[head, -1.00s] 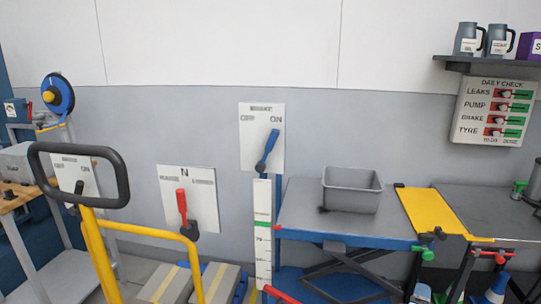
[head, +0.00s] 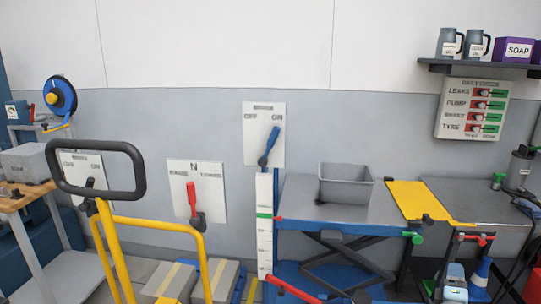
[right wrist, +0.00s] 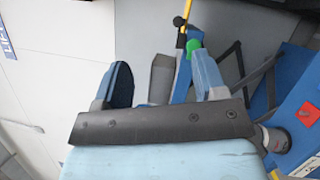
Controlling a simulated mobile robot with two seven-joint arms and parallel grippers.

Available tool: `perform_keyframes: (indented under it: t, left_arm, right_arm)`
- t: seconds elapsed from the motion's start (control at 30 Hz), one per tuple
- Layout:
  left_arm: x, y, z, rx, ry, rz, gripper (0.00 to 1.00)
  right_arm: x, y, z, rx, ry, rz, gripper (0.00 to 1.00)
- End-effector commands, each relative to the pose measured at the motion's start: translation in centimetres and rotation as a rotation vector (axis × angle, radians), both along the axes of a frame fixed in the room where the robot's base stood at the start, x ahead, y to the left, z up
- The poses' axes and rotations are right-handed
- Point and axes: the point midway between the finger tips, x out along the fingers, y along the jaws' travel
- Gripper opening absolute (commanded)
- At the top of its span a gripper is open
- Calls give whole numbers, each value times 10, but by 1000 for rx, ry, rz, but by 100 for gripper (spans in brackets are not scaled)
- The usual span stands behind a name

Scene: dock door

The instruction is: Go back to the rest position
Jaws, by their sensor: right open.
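My right gripper (head: 456,270) is low at the right of the head view, in front of the lift table's right end and the dark bench. It is small there. In the right wrist view its two blue fingers (right wrist: 160,78) stand well apart, with nothing held between them. A green knob and a blue table edge show beyond the fingers. My left gripper is not in view.
A lift table (head: 300,205) carries a grey bin (head: 346,186); a yellow plate (head: 418,200) bridges to a dark bench (head: 480,205). A yellow trolley with a black handle (head: 140,172) stands left.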

Motion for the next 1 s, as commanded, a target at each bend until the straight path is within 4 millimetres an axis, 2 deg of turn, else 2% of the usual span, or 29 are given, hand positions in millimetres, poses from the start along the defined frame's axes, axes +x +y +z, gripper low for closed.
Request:
perform_keyframes:
  t: [0.03, 0.1, 0.13, 0.2, 0.37, 0.47, 0.6, 0.7, 0.8, 1.0]
  left_arm:
    - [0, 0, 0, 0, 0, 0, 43]
    - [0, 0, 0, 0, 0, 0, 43]
    - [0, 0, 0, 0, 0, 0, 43]
    - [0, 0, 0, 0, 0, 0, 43]
    - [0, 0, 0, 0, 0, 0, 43]
    - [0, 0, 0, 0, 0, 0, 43]
    - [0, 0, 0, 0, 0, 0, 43]
    - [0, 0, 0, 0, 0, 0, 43]
    - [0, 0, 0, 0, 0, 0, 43]
    - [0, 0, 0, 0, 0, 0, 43]
  right_arm:
    - [-1, -15, 10, -37, 0, -3, 65]
    - [-2, -32, 22, -83, 0, -6, 65]
    - [-5, -31, 18, -74, 9, 5, 65]
    - [-21, -9, -8, 43, 45, 58, 65]
    - [-56, 30, -50, 279, 118, 158, 65]
    - [-86, 62, -77, 455, 174, 221, 65]
    - [-143, 119, -109, 755, 268, 312, 65]
    - [-184, 159, -122, 969, 329, 359, 65]
    - [-220, 192, -127, 1153, 380, 388, 65]
    - [-281, 246, -121, 1466, 457, 414, 65]
